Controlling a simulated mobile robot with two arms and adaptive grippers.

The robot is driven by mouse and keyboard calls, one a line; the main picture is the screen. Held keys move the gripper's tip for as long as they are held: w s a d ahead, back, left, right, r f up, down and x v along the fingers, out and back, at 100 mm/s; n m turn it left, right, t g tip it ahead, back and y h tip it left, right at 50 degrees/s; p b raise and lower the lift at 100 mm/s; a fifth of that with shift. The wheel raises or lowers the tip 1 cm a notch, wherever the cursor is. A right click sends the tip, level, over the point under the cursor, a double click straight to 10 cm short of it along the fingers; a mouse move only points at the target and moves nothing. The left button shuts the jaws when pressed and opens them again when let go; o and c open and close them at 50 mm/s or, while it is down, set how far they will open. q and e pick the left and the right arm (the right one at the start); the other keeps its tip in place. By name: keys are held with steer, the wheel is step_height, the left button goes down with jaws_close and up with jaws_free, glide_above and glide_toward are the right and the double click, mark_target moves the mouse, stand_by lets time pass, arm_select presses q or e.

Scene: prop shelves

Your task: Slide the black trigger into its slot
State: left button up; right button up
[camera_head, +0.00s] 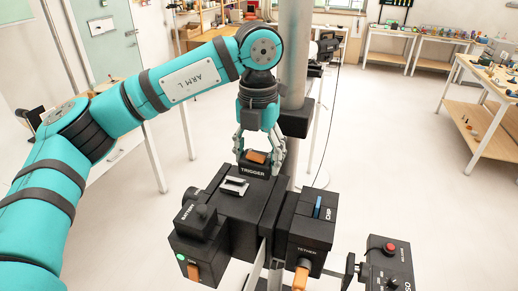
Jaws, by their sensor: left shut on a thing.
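The black trigger (253,172) is a small block marked TRIGGER with an orange part on top. My left gripper (259,152) comes down from above and is shut on it. The trigger is at the far end of a black device (252,210), above or against its top; I cannot tell whether they touch. A pale metal fitting (234,186) is on the device's top, just nearer than the trigger; I cannot tell whether it is the slot. My right gripper is not in view.
The device carries a battery block (197,220) at left and chip and tether blocks (312,225) at right. A grey post (294,60) stands behind. A black box with a red button (390,262) is at lower right. Tables line the right side; the floor between is clear.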

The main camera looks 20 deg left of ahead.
mark_target(256, 175)
arm_select(q)
steer(key=shift+a+f+b, duration=0.1)
steer(key=shift+f+b, duration=0.75)
steer(key=shift+f, duration=1.05)
steer(key=shift+a+f+b, duration=0.2)
steer(key=shift+f+b, duration=0.1)
steer(key=shift+f, duration=0.3)
steer(key=shift+r, duration=0.15)
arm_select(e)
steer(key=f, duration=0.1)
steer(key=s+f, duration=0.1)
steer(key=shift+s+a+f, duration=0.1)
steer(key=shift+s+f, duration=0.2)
arm_select(q)
steer(key=shift+w+f, duration=0.15)
steer(key=shift+f, duration=0.15)
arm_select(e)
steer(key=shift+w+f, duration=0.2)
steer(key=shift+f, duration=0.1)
arm_select(q)
steer(key=shift+b, duration=0.65)
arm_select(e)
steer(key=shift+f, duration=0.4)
arm_select(q)
steer(key=shift+a+b, duration=0.8)
steer(key=shift+a, duration=1.25)
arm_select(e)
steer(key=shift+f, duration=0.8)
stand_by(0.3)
